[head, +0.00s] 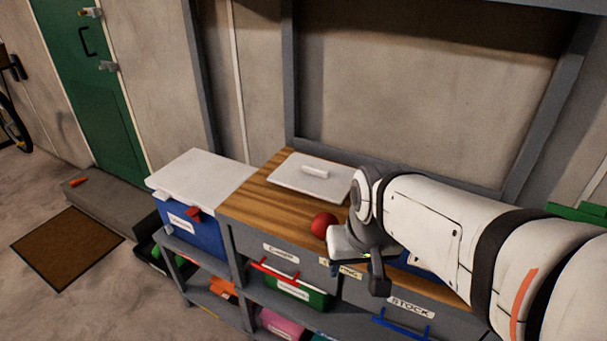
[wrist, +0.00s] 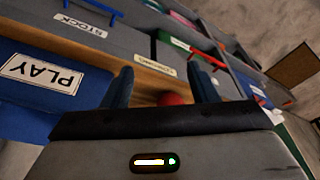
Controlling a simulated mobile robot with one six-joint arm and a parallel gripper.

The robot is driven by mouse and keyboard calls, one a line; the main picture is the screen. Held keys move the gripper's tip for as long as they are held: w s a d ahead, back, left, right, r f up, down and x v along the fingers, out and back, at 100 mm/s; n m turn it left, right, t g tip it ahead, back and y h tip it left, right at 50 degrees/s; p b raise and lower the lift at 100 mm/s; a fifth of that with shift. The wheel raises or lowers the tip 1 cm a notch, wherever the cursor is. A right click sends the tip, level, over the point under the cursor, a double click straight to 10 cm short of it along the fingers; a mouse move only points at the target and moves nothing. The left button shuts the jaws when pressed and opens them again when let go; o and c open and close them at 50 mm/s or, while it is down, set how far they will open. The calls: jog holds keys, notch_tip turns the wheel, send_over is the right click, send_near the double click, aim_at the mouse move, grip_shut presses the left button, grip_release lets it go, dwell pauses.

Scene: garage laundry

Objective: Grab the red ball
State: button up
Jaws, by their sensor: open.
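The red ball (head: 323,225) sits on the wooden top (head: 262,203) of the bench, close to its front edge. My gripper (head: 345,238) is beside the ball, just to its right in the head view. In the wrist view the ball (wrist: 174,99) shows between the two dark fingers of my gripper (wrist: 160,85), partly hidden behind the gripper body. The jaws are open and empty. I cannot tell whether a finger touches the ball.
A white board with a white roll (head: 314,172) lies behind the ball. A blue bin with a white lid (head: 203,176) stands at the left. Labelled drawers (head: 411,306) and coloured bins (head: 290,290) fill the bench front. A blue box labelled PLAY (wrist: 42,73) is near my gripper.

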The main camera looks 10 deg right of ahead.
aim_at(328, 220)
jog(key=o, duration=0.6)
jog(key=w+r+m+y+p, duration=0.1)
jog(key=w+m+p, duration=0.3)
jog(key=w, duration=0.6)
jog(key=shift+w+a+m+p, duration=0.15)
jog(key=shift+w+m+p, duration=0.2)
jog(key=shift+m, duration=0.35)
jog(key=shift+o, duration=0.4)
jog(key=w+f+m+p, duration=0.1)
jog(key=w, duration=0.1)
jog(key=w+d+f+m, duration=0.1)
jog(key=w+m, duration=0.1)
jog(key=w, duration=0.1)
jog(key=w+d+m+p, duration=0.1)
jog(key=w, duration=0.1)
jog(key=shift+w+f+m+y+p, duration=0.25)
jog(key=shift+f+m+y+p, duration=0.05)
jog(key=shift+f+m+y, duration=0.1)
jog(key=shift+w+f, duration=0.15)
jog(key=shift+f, duration=0.15)
jog(key=x, duration=0.7)
jog(key=shift+a+f, duration=0.1)
jog(key=shift+a, duration=0.3)
